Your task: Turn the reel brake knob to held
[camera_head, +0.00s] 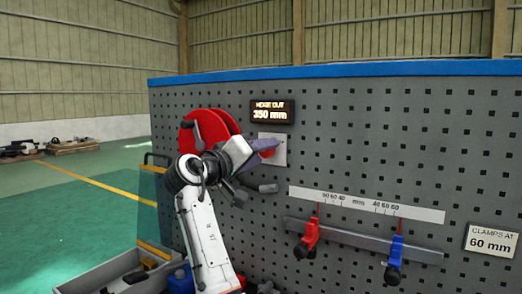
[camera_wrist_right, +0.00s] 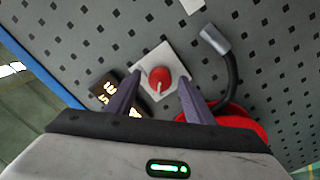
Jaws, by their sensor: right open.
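The red reel brake knob (camera_wrist_right: 160,79) sits on a pale square plate (camera_wrist_right: 172,58) on the pegboard, with a light pointer mark on its face. In the head view the knob (camera_head: 264,152) is partly hidden by my fingers. My right gripper (camera_head: 268,146) is open in front of the plate. In the wrist view my right gripper (camera_wrist_right: 158,85) has one purple-grey finger on each side of the knob, with gaps visible; I cannot tell how far off the board the tips are. My left gripper is not in view.
The red hose reel (camera_head: 222,124) is behind and left of my wrist; its black hose and grey nozzle (camera_wrist_right: 214,38) pass near the knob. A display (camera_head: 272,111) reads "HOSE OUT 350 mm". Red (camera_head: 308,238) and blue (camera_head: 395,260) clamps sit on a rail lower right.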

